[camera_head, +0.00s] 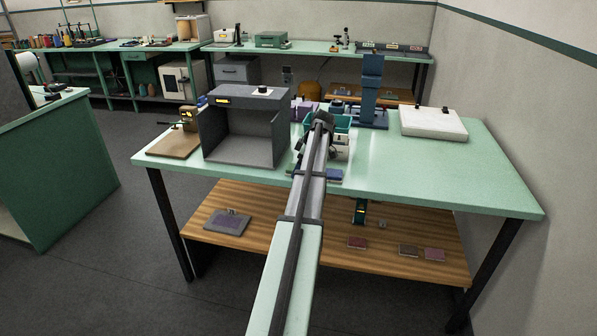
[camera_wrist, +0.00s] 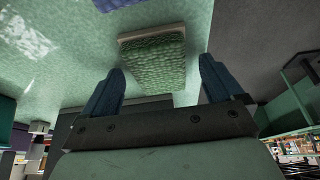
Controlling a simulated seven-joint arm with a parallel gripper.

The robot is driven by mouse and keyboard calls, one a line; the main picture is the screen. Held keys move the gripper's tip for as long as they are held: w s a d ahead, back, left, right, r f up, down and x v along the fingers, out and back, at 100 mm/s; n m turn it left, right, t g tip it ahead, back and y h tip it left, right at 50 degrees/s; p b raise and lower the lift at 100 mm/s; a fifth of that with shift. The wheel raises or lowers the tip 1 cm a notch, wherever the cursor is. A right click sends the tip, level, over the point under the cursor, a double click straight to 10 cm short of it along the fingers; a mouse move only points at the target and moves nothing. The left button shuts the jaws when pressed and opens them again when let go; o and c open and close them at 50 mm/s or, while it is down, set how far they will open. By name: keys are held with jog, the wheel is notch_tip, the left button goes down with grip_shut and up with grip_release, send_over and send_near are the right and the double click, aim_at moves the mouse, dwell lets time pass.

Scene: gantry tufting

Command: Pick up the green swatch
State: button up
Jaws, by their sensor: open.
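The green swatch (camera_wrist: 153,62) shows in the wrist view as a looped green pad with a pale edge, against the mint table surface. My gripper (camera_wrist: 161,66) is open, with its two blue fingers spread to either side of the swatch's near end. The fingers hold nothing, and I cannot tell how far they are from the swatch. In the head view my arm covers the middle of the table (camera_head: 430,175), and the gripper and the green swatch cannot be made out clearly there.
A grey open-fronted box (camera_head: 241,130) stands left of my arm. A blue upright device (camera_head: 371,90) and a white slab (camera_head: 433,123) stand to the right. The table's front right is clear. Small reddish and brown pads (camera_head: 408,250) lie on the wooden shelf below.

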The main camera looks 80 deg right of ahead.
jog(key=shift+f, duration=0.1)
dwell(0.4)
jog(key=c, duration=1.1)
